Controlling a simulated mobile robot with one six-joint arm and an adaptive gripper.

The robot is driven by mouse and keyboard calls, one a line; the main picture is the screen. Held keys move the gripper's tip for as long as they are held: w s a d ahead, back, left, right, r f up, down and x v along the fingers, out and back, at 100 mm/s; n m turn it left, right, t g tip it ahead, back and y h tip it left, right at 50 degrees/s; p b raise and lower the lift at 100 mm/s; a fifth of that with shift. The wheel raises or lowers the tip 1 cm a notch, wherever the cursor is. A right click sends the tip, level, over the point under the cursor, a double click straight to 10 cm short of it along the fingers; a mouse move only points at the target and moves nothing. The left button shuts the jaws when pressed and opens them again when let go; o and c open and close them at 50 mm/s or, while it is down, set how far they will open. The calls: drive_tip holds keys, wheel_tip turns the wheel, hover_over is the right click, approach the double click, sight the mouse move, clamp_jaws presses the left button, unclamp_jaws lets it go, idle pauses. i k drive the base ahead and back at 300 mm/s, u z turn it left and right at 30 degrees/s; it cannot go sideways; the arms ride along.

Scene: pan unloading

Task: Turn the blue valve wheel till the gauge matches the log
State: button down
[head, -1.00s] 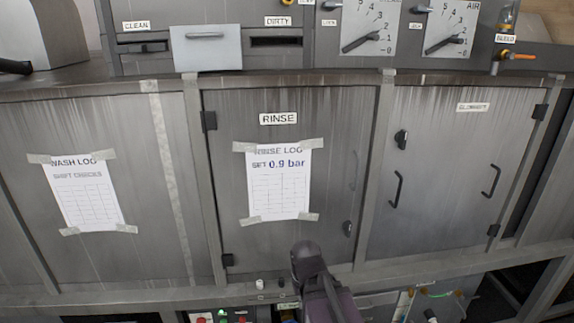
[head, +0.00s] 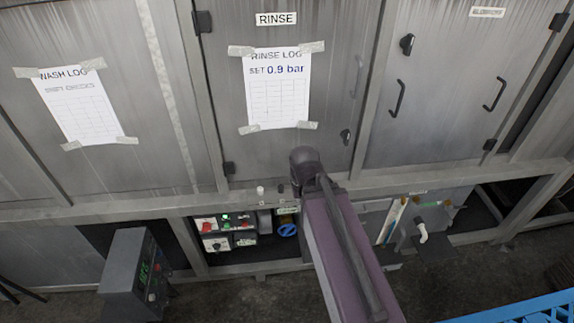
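A small blue valve wheel (head: 287,230) sits low under the machine, just right of a control panel and left of my arm. The rinse log (head: 277,90) is a white sheet taped to the rinse door and reads "SET 0.9 bar". No pressure gauge face shows clearly in the current view. My purple-grey arm (head: 340,250) rises from the bottom right, its dark rounded joint below the log. My gripper is not visible, so its state and place relative to the wheel are hidden.
A control panel (head: 225,233) with red and green buttons is left of the wheel. A white-handled valve (head: 422,232) is at right. A blue crate (head: 525,308) lies bottom right. A frame rail crosses above the wheel.

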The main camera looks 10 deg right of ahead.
sight(289, 227)
drive_tip(key=z, duration=0.8)
drive_tip(key=k, duration=0.6)
drive_tip(key=u, duration=0.6)
